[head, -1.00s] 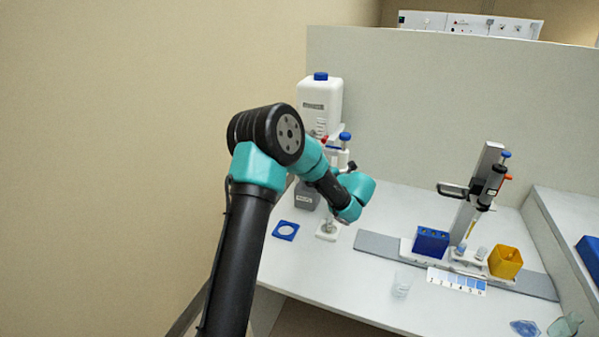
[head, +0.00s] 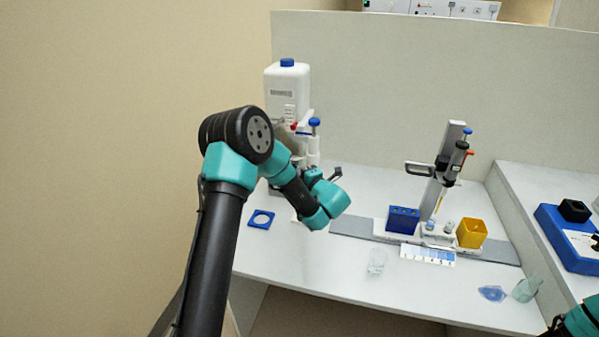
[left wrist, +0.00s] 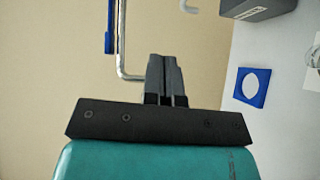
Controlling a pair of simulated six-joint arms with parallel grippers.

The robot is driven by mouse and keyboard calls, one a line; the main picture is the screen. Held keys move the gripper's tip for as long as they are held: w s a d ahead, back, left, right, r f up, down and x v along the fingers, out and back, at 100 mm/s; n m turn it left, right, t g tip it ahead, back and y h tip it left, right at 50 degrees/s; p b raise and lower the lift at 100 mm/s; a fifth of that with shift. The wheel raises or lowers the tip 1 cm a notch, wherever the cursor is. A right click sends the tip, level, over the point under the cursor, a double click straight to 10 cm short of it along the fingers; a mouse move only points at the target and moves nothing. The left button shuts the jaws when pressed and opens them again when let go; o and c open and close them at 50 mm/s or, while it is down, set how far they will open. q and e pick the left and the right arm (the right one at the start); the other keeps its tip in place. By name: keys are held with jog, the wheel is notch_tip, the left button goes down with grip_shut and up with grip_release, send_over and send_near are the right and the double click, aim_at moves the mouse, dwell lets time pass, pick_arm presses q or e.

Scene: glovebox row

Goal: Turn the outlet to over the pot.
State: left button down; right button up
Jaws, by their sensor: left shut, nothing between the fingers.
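A white bottle (head: 288,88) with a blue cap stands at the back left of the bench, with a blue-knobbed dispenser (head: 313,140) in front of it. In the left wrist view a bent metal outlet tube (left wrist: 121,50) passes close to the fingertips of my left gripper (left wrist: 165,62); its bend runs behind them. That gripper is shut and empty, and I cannot tell whether it touches the tube. I cannot make out the pot with certainty. My right arm shows only at the bottom right corner; its gripper is out of view.
A blue plate with a round hole (head: 261,219) lies near the left bench edge. A clear cup (head: 376,262) stands near the front. To the right are a blue rack (head: 403,220), a yellow box (head: 472,233) and a pipette stand (head: 439,175). A beige wall is close on the left.

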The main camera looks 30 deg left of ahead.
pick_arm(q)
jog(key=w+a, duration=0.7)
jog(key=a, duration=0.1)
jog(key=shift+w+a+f, duration=0.3)
jog(key=shift+f, duration=0.05)
jog(key=shift+w+a, duration=0.25)
jog(key=shift+a, duration=0.25)
jog(key=shift+s, duration=0.1)
